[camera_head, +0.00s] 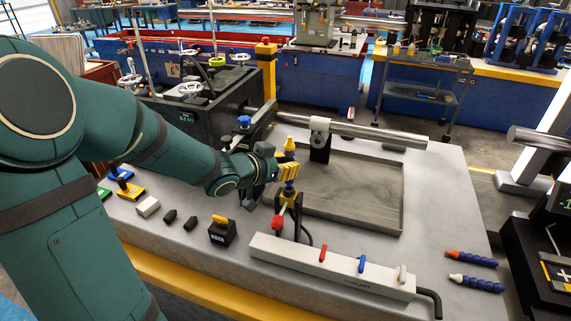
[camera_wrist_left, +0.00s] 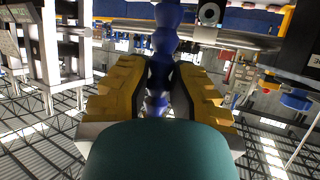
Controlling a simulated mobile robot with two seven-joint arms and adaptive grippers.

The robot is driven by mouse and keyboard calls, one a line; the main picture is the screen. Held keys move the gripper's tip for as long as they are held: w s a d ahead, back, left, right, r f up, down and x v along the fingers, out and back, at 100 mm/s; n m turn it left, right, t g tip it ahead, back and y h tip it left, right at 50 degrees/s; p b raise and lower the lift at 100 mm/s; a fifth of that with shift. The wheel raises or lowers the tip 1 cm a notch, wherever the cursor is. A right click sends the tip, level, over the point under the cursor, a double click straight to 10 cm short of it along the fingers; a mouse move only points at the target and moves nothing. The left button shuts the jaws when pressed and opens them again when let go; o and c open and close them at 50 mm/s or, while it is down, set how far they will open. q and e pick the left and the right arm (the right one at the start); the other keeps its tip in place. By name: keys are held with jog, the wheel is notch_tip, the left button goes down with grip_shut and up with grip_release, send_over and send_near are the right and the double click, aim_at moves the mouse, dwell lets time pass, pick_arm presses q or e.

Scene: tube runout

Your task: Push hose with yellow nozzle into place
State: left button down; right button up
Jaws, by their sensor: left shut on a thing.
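The hose with the yellow nozzle stands roughly upright at the table's middle. Its yellow nozzle (camera_head: 289,146) points up above my left gripper (camera_head: 287,171). The gripper's yellow fingers are shut on the blue segmented hose, and the wrist view shows the blue segments (camera_wrist_left: 157,75) between the fingers (camera_wrist_left: 160,90). A bit of the hose shows below the fingers, just over a yellow fitting (camera_head: 291,198) with a red handle (camera_head: 277,222). I cannot tell whether the hose's lower end is seated in it. My right gripper is not in view.
A grey manifold (camera_head: 335,272) with red, blue and white levers lies in front. Two blue hoses, one with an orange nozzle (camera_head: 471,258) and one with a white nozzle (camera_head: 475,283), lie to the right. A tray (camera_head: 397,190) and a metal bar (camera_head: 375,133) are behind.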

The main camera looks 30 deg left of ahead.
pick_arm(q)
jog(key=shift+f+b, duration=0.95)
jog(key=shift+f, duration=0.15)
dwell(0.5)
jog(key=c, duration=1)
grip_release()
jog(key=shift+o, duration=0.2)
jog(key=v, duration=1.2)
